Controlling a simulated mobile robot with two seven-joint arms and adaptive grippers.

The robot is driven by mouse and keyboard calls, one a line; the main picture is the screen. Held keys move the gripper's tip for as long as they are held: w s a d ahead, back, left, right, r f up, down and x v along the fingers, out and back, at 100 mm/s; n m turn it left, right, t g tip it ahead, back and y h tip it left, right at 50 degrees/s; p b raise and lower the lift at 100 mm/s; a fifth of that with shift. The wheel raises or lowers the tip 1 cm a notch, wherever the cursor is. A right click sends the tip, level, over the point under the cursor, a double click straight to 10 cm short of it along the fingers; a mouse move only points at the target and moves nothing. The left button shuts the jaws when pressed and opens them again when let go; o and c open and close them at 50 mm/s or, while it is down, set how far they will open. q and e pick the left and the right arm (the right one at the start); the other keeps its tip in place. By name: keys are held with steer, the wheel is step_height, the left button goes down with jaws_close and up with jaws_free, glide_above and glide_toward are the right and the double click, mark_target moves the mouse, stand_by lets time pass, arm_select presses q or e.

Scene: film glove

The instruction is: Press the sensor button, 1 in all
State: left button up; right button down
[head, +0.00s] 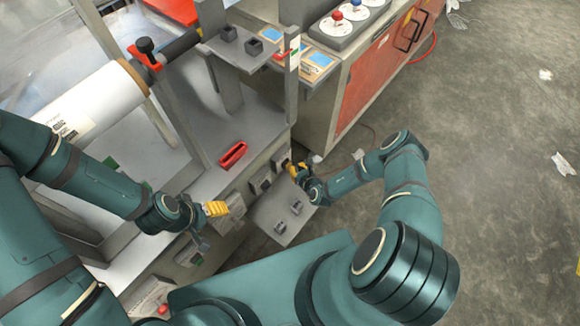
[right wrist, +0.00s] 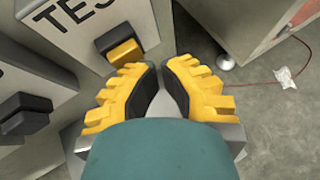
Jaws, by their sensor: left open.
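In the right wrist view a black block with a yellow face (right wrist: 124,50) sits on a grey panel under lettering that reads "TES". It looks like a button; no label naming it as the sensor button is readable. My right gripper (right wrist: 159,66) has its yellow fingers just below and right of it, with a narrow empty gap between the black pads. Contact is not visible. In the head view my right gripper (head: 292,168) is at the machine's front panel, its fingers small and partly hidden. My left gripper (head: 216,209) is open and empty in front of the same machine.
Another black block (right wrist: 26,116) sits lower left in the right wrist view. A red handle (head: 233,155) lies on the machine ledge. A grey plate (head: 270,221) with two small blocks juts out below. Red (head: 337,16) and blue knobs top the rear cabinet. Floor at right is mostly clear.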

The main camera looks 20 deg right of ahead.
steer(key=shift+w+a, duration=0.1)
steer(key=shift+w, duration=0.15)
stand_by(0.5)
steer(key=shift+s+d+p, duration=0.3)
steer(key=shift+s+d, duration=0.15)
steer(key=shift+s, duration=0.35)
steer(key=shift+s+d+p, duration=0.2)
steer(key=shift+s+d, duration=0.2)
steer(key=shift+s, duration=0.3)
steer(key=shift+s+d+p, duration=0.25)
steer(key=shift+s+d, duration=0.2)
steer(key=shift+s, duration=0.3)
steer(key=shift+s+d+p, duration=0.2)
steer(key=shift+s+d, duration=0.2)
steer(key=shift+s, duration=0.3)
